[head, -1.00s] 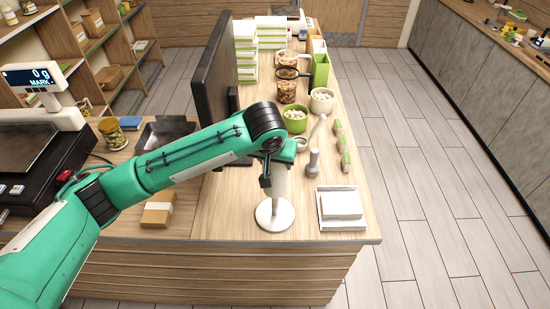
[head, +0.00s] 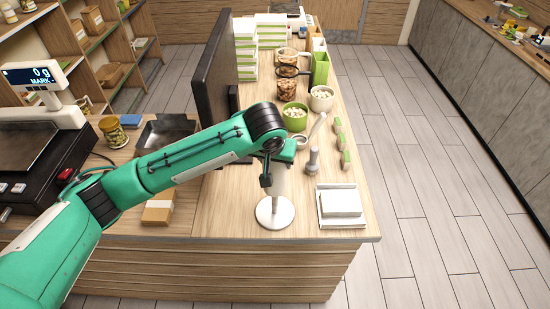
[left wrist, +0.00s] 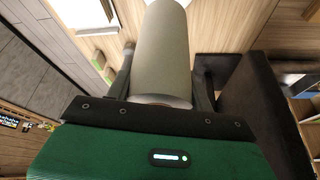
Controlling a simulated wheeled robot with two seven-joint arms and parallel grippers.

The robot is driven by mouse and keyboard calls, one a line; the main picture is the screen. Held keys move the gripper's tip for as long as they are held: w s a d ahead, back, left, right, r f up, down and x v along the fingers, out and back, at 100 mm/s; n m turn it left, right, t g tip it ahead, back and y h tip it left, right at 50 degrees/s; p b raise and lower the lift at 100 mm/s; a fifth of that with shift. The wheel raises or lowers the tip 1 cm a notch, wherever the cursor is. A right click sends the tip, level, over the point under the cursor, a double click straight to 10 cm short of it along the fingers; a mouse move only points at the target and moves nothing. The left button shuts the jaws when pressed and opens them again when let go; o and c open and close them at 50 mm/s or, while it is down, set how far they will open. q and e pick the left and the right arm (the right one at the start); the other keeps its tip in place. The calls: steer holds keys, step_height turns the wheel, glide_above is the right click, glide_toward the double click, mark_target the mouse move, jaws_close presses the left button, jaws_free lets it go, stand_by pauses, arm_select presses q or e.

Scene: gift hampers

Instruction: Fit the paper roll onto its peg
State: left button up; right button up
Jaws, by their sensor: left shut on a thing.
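The white paper roll (head: 280,180) stands upright above the round white base of its peg (head: 274,221) near the counter's front edge. My left gripper (head: 270,172) is shut on the roll from above and behind it in the head view. In the left wrist view the roll (left wrist: 163,50) lies between the two fingers of my left gripper (left wrist: 163,85). The peg's shaft is hidden, so I cannot tell how far the roll sits on it. My right gripper is not in view.
A white tray with a paper stack (head: 341,205) lies right of the base. Bowls, jars and a dark monitor (head: 215,75) stand further back. A brown box (head: 158,210) is at left.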

arm_select(q)
steer(key=shift+f+p, duration=0.3)
steer(key=shift+f, duration=1.75)
stand_by(6.0)
